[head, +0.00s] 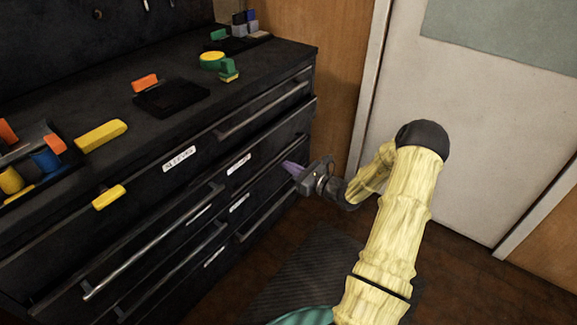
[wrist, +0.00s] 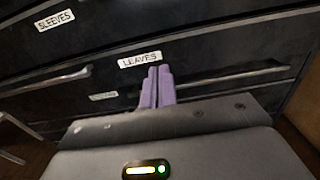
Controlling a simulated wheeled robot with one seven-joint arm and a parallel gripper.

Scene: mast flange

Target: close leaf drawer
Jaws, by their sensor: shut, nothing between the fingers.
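The leaf drawer, labelled LEAVES (wrist: 140,60), is a dark drawer front in the right column of a black cabinet. Its white label also shows in the head view (head: 238,165). Its bar handle (wrist: 235,75) lies right of the fingers in the wrist view. My gripper (head: 288,166) has purple fingers pressed together, with nothing between them. In the wrist view the fingertips (wrist: 158,70) point at the drawer front just below and right of the label. I cannot tell whether they touch it, or whether the drawer is flush.
A SLEEVES drawer label (head: 180,158) is at the left. A long handle (head: 150,245) juts out at lower left. The black cabinet top (head: 220,85) holds a yellow block (head: 101,135), a black tray (head: 172,98) and green-yellow pieces. The floor by the pale door (head: 470,130) looks clear.

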